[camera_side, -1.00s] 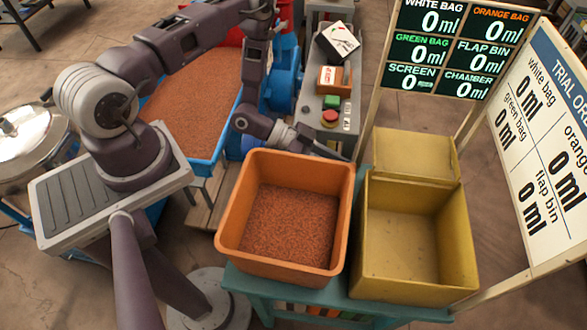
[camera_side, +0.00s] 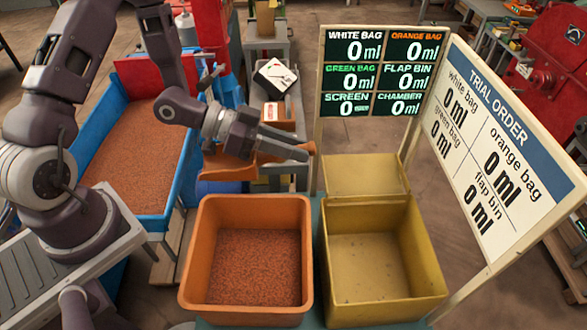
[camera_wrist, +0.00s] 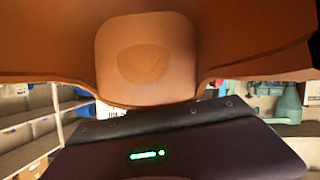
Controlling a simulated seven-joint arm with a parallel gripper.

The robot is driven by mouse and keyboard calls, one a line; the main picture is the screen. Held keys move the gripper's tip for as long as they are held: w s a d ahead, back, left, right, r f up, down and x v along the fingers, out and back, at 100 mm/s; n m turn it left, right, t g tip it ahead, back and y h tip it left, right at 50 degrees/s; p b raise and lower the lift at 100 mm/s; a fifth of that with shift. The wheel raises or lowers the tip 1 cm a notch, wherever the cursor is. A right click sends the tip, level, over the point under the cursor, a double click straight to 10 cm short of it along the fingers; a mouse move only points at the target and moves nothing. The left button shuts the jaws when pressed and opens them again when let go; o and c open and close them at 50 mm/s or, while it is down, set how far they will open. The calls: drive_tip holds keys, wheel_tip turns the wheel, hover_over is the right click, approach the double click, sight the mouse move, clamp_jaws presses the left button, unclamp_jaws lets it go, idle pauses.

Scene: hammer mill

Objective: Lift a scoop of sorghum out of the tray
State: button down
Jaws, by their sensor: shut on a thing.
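My gripper (camera_side: 296,148) is shut on an orange scoop (camera_side: 228,165). It holds the scoop in the air behind the orange and yellow bins, right of the blue tray. The scoop's orange underside or back fills the top of the wrist view (camera_wrist: 145,50), so its contents are hidden. The blue tray (camera_side: 150,221) at left holds a broad bed of reddish-brown sorghum (camera_side: 137,145). The orange bin (camera_side: 250,206) in front also holds sorghum-like grain (camera_side: 255,268) on its floor.
The yellow bin (camera_side: 432,258) beside the orange one looks empty. A display board (camera_side: 378,75) reads zero everywhere, and a white order board (camera_side: 500,150) stands at right. A grey bench (camera_side: 290,100) with a black-and-white box (camera_side: 275,76) is behind the gripper.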

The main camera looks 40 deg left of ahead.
drive_tip(key=shift+r, duration=0.95)
